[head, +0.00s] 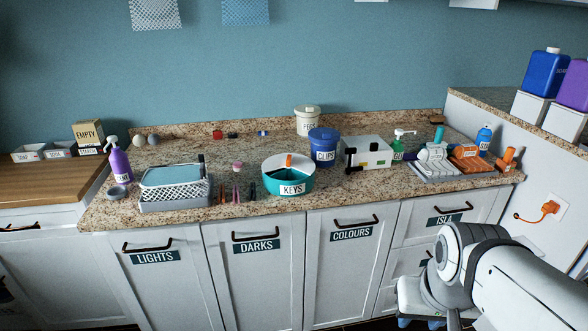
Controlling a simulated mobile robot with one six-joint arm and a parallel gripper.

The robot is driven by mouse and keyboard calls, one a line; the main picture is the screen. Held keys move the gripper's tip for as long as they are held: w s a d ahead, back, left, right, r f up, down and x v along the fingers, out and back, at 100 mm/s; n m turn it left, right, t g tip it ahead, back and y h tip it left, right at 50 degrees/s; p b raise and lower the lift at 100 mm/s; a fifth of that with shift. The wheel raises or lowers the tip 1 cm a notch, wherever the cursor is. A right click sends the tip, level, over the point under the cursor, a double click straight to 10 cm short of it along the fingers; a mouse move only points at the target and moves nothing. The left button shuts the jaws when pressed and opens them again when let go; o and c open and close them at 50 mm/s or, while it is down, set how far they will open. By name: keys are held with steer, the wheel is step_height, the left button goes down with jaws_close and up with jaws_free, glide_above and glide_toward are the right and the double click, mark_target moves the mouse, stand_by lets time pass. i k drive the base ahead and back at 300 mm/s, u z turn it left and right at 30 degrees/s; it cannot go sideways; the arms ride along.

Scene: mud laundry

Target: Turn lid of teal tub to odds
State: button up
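The lid's opening and what lies inside are too small to make out. No label reading ODDS can be read on the tub from here. My arm shows at the lower right, in front of the cabinets and apart from the tub.
A blue CLIPS tub (323,147) stands close behind right of the teal tub, beside a white box (370,151). Small upright items (236,192) stand at left, near a basket (176,190). A purple spray bottle (119,162) is farther left. Counter (330,190) in front is mostly clear.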

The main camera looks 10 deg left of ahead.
mark_target(303, 164)
steer(key=z, duration=0.8)
steer(key=k, duration=1)
steer(key=u, duration=1.4)
steer(key=i, duration=1)
steer(key=u, duration=0.05)
